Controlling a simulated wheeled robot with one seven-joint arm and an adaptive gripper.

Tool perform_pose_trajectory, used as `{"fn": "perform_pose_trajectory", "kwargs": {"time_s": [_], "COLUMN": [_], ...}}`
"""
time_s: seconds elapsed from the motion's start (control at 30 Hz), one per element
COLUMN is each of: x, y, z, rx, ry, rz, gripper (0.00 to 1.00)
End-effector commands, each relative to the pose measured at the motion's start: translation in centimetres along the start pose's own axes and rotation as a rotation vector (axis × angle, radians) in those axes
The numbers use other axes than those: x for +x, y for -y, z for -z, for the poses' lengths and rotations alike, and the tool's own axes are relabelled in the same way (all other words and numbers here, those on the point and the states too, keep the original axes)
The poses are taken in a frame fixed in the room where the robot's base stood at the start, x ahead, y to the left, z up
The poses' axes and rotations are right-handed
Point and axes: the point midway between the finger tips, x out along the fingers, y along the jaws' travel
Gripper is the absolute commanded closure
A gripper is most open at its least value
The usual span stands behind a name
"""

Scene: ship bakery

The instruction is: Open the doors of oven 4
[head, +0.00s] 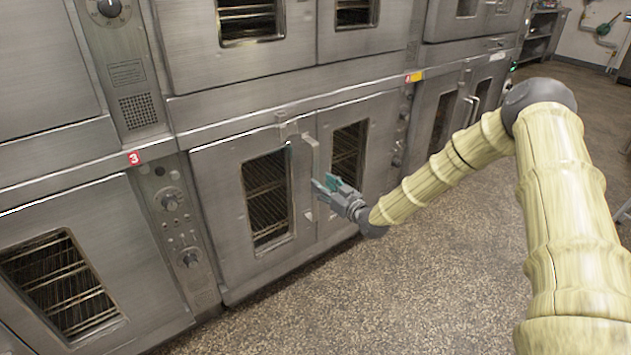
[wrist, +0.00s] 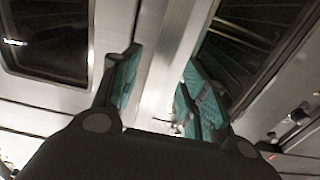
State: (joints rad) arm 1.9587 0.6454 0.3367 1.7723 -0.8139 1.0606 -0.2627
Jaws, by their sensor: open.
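The lower middle oven has a left door (head: 217,195) and a right door (head: 375,175), each with a dark window showing racks inside. Both look closed. A vertical metal handle (head: 309,160) runs where the doors meet. My gripper (head: 324,187) is open in front of this handle, near its lower half. In the wrist view, a pale metal bar (wrist: 168,60) appears between the teal fingers of my gripper (wrist: 163,85). I cannot tell whether they touch it.
An oven labelled 3 (head: 135,158) stands at the left, with a knob panel (head: 180,225) beside the middle oven. More ovens are above and to the right (head: 470,100). The speckled floor (head: 400,280) in front is clear.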

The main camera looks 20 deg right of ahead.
Motion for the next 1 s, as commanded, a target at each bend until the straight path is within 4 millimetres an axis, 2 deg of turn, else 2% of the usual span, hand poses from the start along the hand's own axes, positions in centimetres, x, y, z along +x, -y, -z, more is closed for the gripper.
{"fn": "perform_pose_trajectory", "kwargs": {"time_s": [0.1, 0.3, 0.73, 1.0], "x": [1.9, 4.0, 4.7, 4.7], "y": [0.0, 0.0, 0.0, 0.0], "z": [-0.1, -0.1, 0.0, 0.0], "rx": [0.0, 0.001, 0.001, 0.001], "ry": [-0.001, 0.0, 0.0, 0.0], "rz": [-0.001, 0.0, -0.001, -0.001], "gripper": [0.56, 0.56, 0.56, 1.0]}}
